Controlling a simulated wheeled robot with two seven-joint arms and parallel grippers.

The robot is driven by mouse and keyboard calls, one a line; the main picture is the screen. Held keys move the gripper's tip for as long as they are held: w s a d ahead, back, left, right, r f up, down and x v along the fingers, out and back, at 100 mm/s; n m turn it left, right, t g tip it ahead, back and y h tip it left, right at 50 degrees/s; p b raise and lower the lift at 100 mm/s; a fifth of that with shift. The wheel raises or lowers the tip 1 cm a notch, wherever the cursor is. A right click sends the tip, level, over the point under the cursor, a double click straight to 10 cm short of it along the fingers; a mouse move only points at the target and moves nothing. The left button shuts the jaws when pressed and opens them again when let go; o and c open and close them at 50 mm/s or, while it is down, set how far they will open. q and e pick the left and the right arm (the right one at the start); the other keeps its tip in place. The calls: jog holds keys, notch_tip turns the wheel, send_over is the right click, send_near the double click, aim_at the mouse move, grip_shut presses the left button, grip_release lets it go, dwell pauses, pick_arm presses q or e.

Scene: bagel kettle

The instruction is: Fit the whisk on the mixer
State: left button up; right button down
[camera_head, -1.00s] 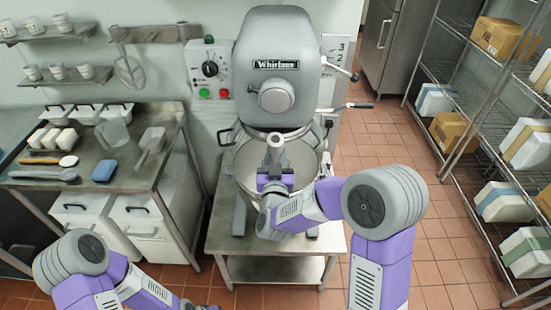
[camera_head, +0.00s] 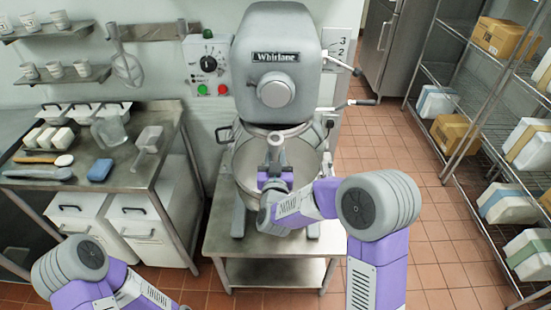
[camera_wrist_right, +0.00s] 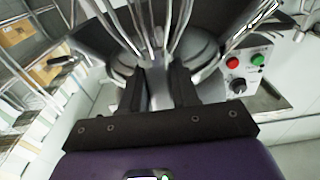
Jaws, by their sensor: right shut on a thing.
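The grey mixer (camera_head: 278,60) stands on a metal table with its round knob facing me and its metal bowl (camera_head: 312,160) below the head. My right gripper (camera_head: 275,178) is shut on the whisk's grey shaft (camera_head: 275,150), in front of and over the bowl. The shaft stands roughly upright just under the mixer head. I cannot tell whether it touches the head. In the right wrist view, the dark fingers of my right gripper (camera_wrist_right: 158,85) lie either side of the shaft, and the whisk's wires (camera_wrist_right: 150,25) fan out beyond. My left gripper is out of view.
A control box (camera_head: 208,65) is on the wall left of the mixer. A counter (camera_head: 140,180) with tubs and tools is at left. Wire shelves (camera_head: 480,110) with boxes are at right. The tiled floor between is clear.

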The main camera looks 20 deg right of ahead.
dwell(0.4)
jog(key=w+f+b, duration=0.1)
jog(key=f+b, duration=0.2)
jog(key=w+f+b, duration=0.1)
jog(key=shift+w+d+f, duration=0.3)
jog(key=shift+d, duration=0.1)
jog(key=shift+b, duration=0.45)
jog(key=shift+g, duration=0.3)
jog(key=shift+w+d+f+b, duration=0.1)
jog(key=shift+w+f+b, duration=0.2)
jog(key=shift+f+b, duration=0.95)
jog(key=shift+w+d+f+b, duration=0.1)
jog(key=shift+w+f+b, duration=0.15)
jog(key=shift+f+b, duration=0.95)
jog(key=shift+w+d+f+b, duration=0.1)
jog(key=shift+w+f+b, duration=0.35)
jog(key=shift+f, duration=1.45)
jog(key=shift+s, duration=0.15)
